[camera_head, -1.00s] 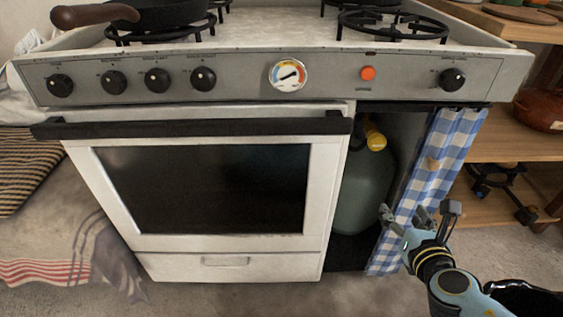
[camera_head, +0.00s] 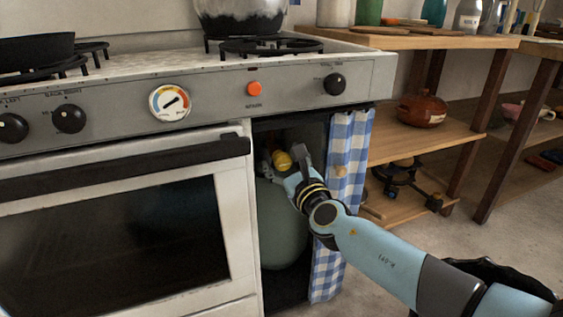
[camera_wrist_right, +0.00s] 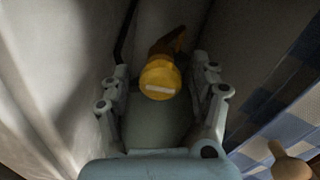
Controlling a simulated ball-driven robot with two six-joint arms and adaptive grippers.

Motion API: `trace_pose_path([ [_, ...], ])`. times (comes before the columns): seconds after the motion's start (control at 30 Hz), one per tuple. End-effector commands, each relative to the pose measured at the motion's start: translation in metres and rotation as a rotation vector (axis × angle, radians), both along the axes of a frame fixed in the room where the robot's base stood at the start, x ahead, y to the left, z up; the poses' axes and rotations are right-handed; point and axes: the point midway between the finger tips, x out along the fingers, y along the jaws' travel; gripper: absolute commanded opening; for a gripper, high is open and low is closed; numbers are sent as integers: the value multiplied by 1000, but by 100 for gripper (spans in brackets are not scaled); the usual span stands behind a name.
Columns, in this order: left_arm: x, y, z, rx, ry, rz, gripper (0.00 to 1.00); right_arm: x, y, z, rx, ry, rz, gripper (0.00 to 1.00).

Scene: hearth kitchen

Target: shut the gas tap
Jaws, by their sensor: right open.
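The gas tap is a yellow knob (camera_head: 282,161) on top of a grey-green gas bottle (camera_head: 283,225) in the open compartment right of the oven. In the right wrist view the yellow knob (camera_wrist_right: 159,78) has a pale bar across its face and sits between and a little beyond the two fingers. My right gripper (camera_head: 290,165) reaches into the compartment at the knob; it is open, with a finger on each side in the wrist view (camera_wrist_right: 163,92). I see no contact with the knob. My left gripper is out of view.
A blue-and-white checked curtain (camera_head: 345,190) with a wooden knob (camera_head: 341,171) hangs at the compartment's right side. The oven door (camera_head: 120,230) borders it on the left, the control panel (camera_head: 215,95) above. Wooden shelves (camera_head: 420,145) stand to the right.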

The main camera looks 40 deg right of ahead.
Motion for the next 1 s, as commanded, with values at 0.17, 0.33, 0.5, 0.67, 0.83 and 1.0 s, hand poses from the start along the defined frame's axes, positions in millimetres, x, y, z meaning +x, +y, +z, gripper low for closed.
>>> trace_pose_path([
  [0.17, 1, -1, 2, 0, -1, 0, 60, 6, -2, 0, 0, 1, 0, 62],
  [0.33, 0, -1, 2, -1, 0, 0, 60, 6, -2, 0, 1, 1, 0, 62],
  [0.5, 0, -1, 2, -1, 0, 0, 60, 6, -2, 0, 1, 1, 0, 42],
  [0.67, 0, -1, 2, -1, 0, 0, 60, 6, -2, 0, 1, 1, 0, 22],
  [0.83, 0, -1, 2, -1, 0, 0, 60, 6, -2, 0, 1, 1, 0, 6],
  [1.0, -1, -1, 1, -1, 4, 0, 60, 6, -2, -1, 16, -3, 0, 6],
])
